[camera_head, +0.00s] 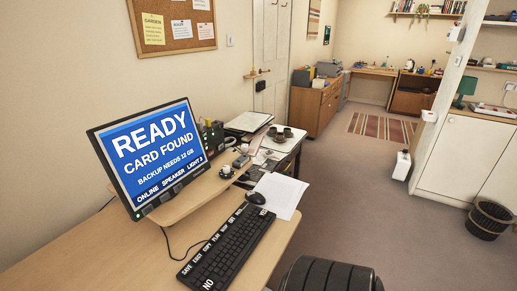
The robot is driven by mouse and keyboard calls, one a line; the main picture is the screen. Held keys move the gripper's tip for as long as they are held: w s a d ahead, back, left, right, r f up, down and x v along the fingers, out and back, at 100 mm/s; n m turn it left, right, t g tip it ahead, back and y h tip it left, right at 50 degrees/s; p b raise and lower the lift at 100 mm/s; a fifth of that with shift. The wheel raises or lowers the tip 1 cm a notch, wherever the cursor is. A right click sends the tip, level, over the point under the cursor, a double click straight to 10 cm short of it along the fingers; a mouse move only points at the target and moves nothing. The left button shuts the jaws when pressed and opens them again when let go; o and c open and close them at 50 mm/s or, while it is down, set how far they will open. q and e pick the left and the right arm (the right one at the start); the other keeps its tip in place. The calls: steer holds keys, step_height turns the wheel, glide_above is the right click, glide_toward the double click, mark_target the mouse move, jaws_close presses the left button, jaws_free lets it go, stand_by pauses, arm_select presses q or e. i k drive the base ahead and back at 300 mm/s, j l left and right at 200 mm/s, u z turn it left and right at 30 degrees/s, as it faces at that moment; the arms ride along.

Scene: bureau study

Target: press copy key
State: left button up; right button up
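The black keyboard (228,248) lies at an angle on the wooden desk, in front of the monitor. White words run along its left edge, and one near the front end reads COPY; I take this as the copy key (208,246). The lettering is small. A larger NO shows at the near end. Neither of my grippers is in view.
A mouse (256,198) and white paper (281,195) lie beyond the keyboard. A small cup (226,172) stands on the monitor shelf. A dark ribbed seat-like shape (330,276) is at the bottom. Bare desk (90,255) lies left of the keyboard; the floor to the right is open.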

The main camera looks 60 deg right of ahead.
mark_target(206, 248)
steer(key=l+z, duration=0.1)
steer(key=z, duration=1.5)
